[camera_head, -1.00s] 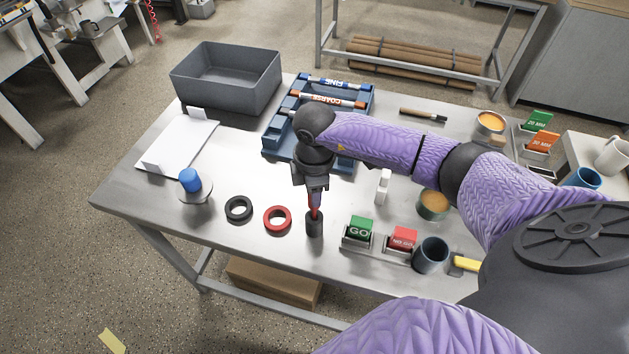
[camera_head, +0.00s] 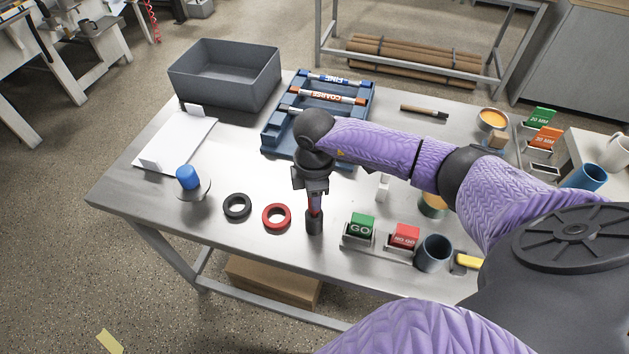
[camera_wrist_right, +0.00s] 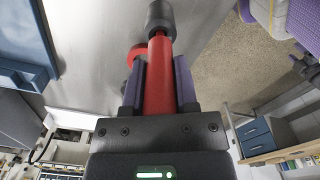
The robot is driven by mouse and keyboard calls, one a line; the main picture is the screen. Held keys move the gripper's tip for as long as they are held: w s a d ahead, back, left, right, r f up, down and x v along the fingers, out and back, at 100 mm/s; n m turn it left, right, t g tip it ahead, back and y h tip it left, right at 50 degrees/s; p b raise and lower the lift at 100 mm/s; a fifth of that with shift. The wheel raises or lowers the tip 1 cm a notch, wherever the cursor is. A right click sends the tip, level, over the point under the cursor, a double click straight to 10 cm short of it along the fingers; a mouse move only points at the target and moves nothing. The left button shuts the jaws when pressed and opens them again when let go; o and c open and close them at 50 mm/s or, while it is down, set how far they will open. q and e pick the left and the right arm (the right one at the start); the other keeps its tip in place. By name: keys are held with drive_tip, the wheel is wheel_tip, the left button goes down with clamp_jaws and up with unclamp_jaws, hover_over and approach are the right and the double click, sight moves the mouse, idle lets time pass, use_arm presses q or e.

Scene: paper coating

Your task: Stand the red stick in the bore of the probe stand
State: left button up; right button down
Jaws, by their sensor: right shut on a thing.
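The red stick (camera_head: 313,204) is gripped in my right gripper (camera_head: 314,194), which points down over the front middle of the table. The black probe stand (camera_head: 314,222) stands directly below. The stick's lower end meets the top of the stand, and I cannot tell how deep it sits in the bore, which is hidden. In the right wrist view the stick (camera_wrist_right: 158,80) runs between the two fingers of the gripper (camera_wrist_right: 159,70) to the dark stand (camera_wrist_right: 160,18), roughly in line with it. My left gripper is not in view.
A red ring (camera_head: 276,216) and a black ring (camera_head: 237,206) lie left of the stand. Green GO and red NO-GO blocks (camera_head: 404,236) and a dark cup (camera_head: 432,252) stand to its right.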

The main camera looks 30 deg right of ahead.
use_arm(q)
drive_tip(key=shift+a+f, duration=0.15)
use_arm(e)
drive_tip(key=shift+f, duration=0.3)
use_arm(q)
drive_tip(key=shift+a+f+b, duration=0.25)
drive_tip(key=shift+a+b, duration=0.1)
drive_tip(key=shift+b, duration=0.05)
use_arm(e)
drive_tip(key=shift+f, duration=0.4)
drive_tip(key=shift+c, duration=1.5)
unclamp_jaws()
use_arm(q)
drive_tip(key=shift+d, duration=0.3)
use_arm(e)
drive_tip(key=shift+r, duration=0.35)
wheel_tip(320, 180, up, 9)
drive_tip(key=shift+f+p, duration=0.1)
drive_tip(key=shift+p, duration=0.9)
drive_tip(key=shift+r, duration=0.3)
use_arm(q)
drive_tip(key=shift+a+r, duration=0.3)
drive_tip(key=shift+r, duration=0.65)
